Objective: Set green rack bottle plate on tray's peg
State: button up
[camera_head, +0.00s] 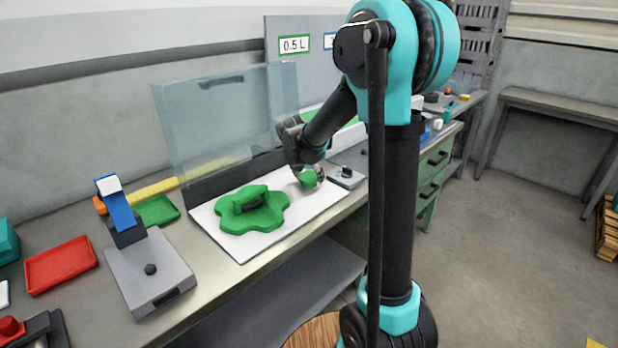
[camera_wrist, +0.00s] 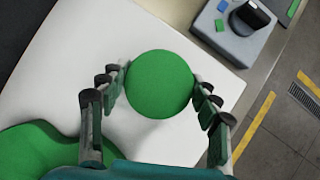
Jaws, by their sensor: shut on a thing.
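A round green disc (camera_wrist: 160,84), which looks like the bottle plate, is between the fingers of my gripper (camera_wrist: 160,90) in the wrist view, touched on both sides. In the head view my gripper (camera_head: 306,172) holds the green piece (camera_head: 307,180) over the right part of a white board (camera_head: 240,248); the height above the board is hard to tell. A flower-shaped green tray (camera_head: 270,220) lies on the board to the left, with a dark piece (camera_head: 252,204) at its middle. Its edge shows in the wrist view (camera_wrist: 40,150).
A clear panel (camera_head: 225,120) stands behind the board. A grey device (camera_head: 346,177) sits just right of it. A labeller-like device (camera_head: 150,270), a red tray (camera_head: 60,265) and a small green tray (camera_head: 157,210) are to the left. The board between gripper and flower-shaped tray is clear.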

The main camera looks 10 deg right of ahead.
jog(key=shift+f, duration=0.6)
dwell(0.3)
jog(key=o, duration=0.9)
jog(key=v, duration=1.1)
jog(key=shift+s, duration=0.1)
dwell(0.3)
